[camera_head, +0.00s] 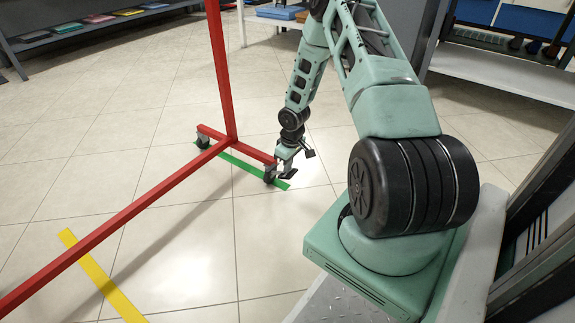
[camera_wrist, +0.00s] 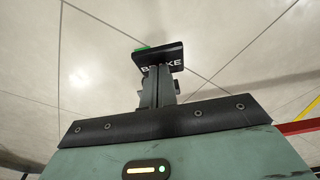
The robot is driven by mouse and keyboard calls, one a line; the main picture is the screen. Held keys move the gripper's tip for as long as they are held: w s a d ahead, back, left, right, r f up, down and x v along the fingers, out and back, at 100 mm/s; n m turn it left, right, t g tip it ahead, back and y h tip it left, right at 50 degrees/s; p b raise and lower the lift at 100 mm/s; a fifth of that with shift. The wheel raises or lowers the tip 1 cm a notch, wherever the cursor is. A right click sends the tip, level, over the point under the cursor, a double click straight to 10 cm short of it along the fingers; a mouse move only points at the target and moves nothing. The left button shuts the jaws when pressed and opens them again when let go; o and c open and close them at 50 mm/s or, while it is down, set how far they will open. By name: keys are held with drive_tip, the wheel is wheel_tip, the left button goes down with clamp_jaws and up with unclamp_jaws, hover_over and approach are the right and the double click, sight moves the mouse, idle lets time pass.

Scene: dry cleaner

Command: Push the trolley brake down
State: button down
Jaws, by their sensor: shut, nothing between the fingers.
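The red trolley (camera_head: 222,80) stands on the tiled floor at the left in the head view, with an upright post and long base bars. Its brake is a black pedal (camera_wrist: 174,60) lettered "BRAKE" in the wrist view; part of the lettering is hidden by my fingers. The small dark pedal (camera_head: 289,174) also shows beside the front caster (camera_head: 270,175) in the head view. My gripper (camera_wrist: 157,75) is shut and empty, its fingers pointing at the pedal and overlapping it. I cannot tell whether they touch it.
Green tape (camera_head: 250,171) lies under the trolley's end bar and yellow tape (camera_head: 98,272) crosses under the long bar. Another caster (camera_head: 203,141) is at the bar's far end. A white shelf (camera_head: 500,75) stands at the back right. Floor in the middle is clear.

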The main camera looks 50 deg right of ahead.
sight(294, 174)
drive_tip(key=shift+s+f+t, duration=0.65)
drive_tip(key=shift+f+t, duration=0.05)
drive_tip(key=shift+t, duration=0.1)
drive_tip(key=shift+s+f+t+b, duration=0.3)
drive_tip(key=shift+f+t, duration=0.2)
drive_tip(key=shift+t, duration=0.1)
drive_tip(key=shift+s+f+t+b, duration=0.15)
drive_tip(key=shift+s+f+t, duration=0.15)
drive_tip(key=shift+f+t, duration=0.25)
drive_tip(key=shift+s+d+f+t+y, duration=0.1)
drive_tip(key=shift+s+f+t+y, duration=0.05)
drive_tip(key=shift+f+t, duration=0.7)
drive_tip(key=shift+s+f+t+y, duration=0.15)
drive_tip(key=shift+f+t, duration=0.55)
drive_tip(key=shift+f, duration=0.35)
drive_tip(key=shift+p, duration=0.3)
